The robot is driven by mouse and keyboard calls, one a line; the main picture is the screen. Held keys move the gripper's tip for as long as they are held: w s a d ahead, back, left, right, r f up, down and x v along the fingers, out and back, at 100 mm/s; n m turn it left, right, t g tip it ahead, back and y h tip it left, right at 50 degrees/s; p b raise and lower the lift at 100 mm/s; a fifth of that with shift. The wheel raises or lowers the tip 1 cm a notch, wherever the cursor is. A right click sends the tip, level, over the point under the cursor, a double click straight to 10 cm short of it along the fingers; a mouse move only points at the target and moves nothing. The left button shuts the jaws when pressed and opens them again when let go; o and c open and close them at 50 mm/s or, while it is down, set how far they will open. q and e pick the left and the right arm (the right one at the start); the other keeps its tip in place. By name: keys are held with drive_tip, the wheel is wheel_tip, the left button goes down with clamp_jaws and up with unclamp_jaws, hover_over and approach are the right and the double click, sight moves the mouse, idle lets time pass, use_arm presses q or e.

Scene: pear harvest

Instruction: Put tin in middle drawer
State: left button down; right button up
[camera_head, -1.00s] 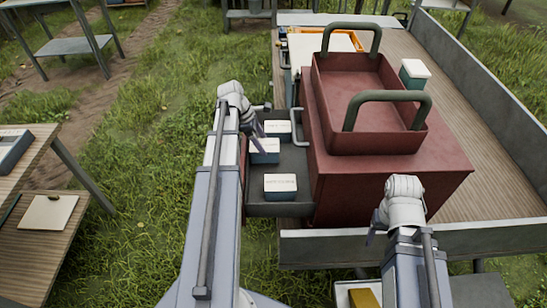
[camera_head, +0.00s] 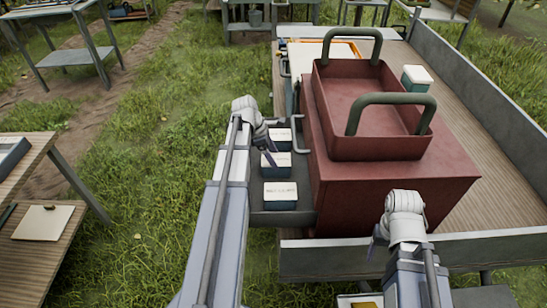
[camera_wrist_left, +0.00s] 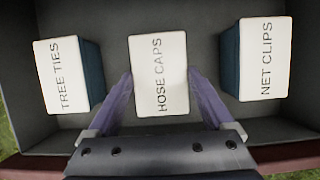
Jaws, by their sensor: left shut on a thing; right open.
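An open grey drawer (camera_head: 257,219) sticks out from the left side of the red cabinet (camera_head: 345,200). It holds white-topped blue tins. My left gripper (camera_head: 268,153) reaches down over the drawer and is shut on the middle tin (camera_head: 275,160), labelled HOSE CAPS in the left wrist view (camera_wrist_left: 159,75). That tin sits between the TREE TIES tin (camera_wrist_left: 68,75) and the NET CLIPS tin (camera_wrist_left: 263,60). I cannot tell whether it touches the drawer floor. My right gripper (camera_head: 377,238) is open and empty in front of the cart's near edge.
A red open-topped carrier (camera_head: 375,148) with green handles stands on the cabinet. Another teal tin with a white lid (camera_head: 416,78) is on the cart deck behind. A drawer handle (camera_head: 299,135) stands at the drawer's right. Grass lies left of the drawer; a wooden table (camera_head: 40,250) is further left.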

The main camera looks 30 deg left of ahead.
use_arm(q)
drive_tip(key=shift+f, duration=0.1)
drive_tip(key=shift+f+b, duration=0.15)
drive_tip(key=shift+b, duration=0.15)
unclamp_jaws()
drive_tip(key=shift+r+p, duration=0.25)
drive_tip(key=shift+p, duration=0.05)
drive_tip(key=shift+s+a+r+p, duration=0.1)
drive_tip(key=shift+a+r+p, duration=0.05)
drive_tip(key=shift+r+p, duration=0.45)
drive_tip(key=p+v, duration=1)
drive_tip(key=shift+r, duration=0.35)
drive_tip(key=shift+s+a, duration=0.1)
